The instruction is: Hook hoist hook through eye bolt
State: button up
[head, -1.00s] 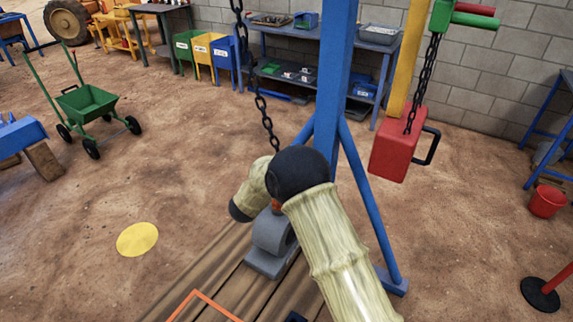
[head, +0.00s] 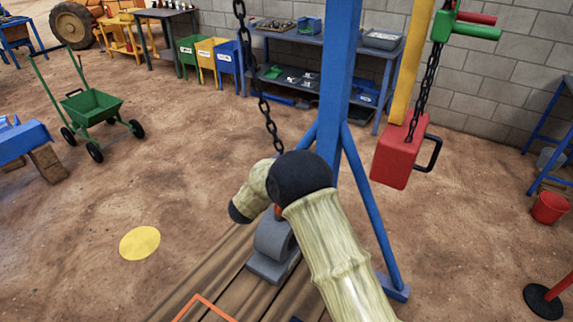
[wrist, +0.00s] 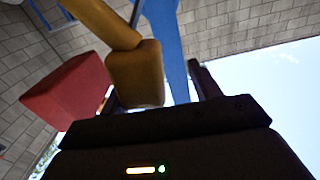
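The hoist chain (head: 258,85) hangs from the top of the head view, and its lower end goes behind my arm. I cannot make out the hook. A grey rounded block on a flat base (head: 272,245) stands on the wooden planks below my arm. A small orange-red bit (head: 278,211) shows just above it, partly covered by my arm. The eye bolt cannot be clearly seen. My gripper is hidden behind my arm in the head view.
A blue post (head: 338,80) with slanted braces stands just behind my arm. A green cart (head: 92,108) and a yellow floor disc (head: 140,243) are at the left. Bare ground lies between.

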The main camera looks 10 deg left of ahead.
jog(key=b+v, duration=0.2)
jog(key=v, duration=1.5)
jog(key=w+d+r+n+g+y+p, duration=0.2)
jog(key=w+d+r+y+p, duration=0.15)
jog(key=d, duration=0.25)
jog(key=w+d+r+n+g+y+p, duration=0.2)
jog(key=w+d+r+y, duration=0.15)
jog(key=d+y, duration=0.2)
jog(key=s+d+n+g+h+p, duration=0.1)
jog(key=s+d+g+p, duration=0.3)
jog(key=s+d+g, duration=0.6)
jog(key=s+d+h, duration=0.1)
jog(key=s+d, duration=1)
jog(key=s, duration=0.2)
jog(key=shift+d+r, duration=0.25)
jog(key=shift+d, duration=0.1)
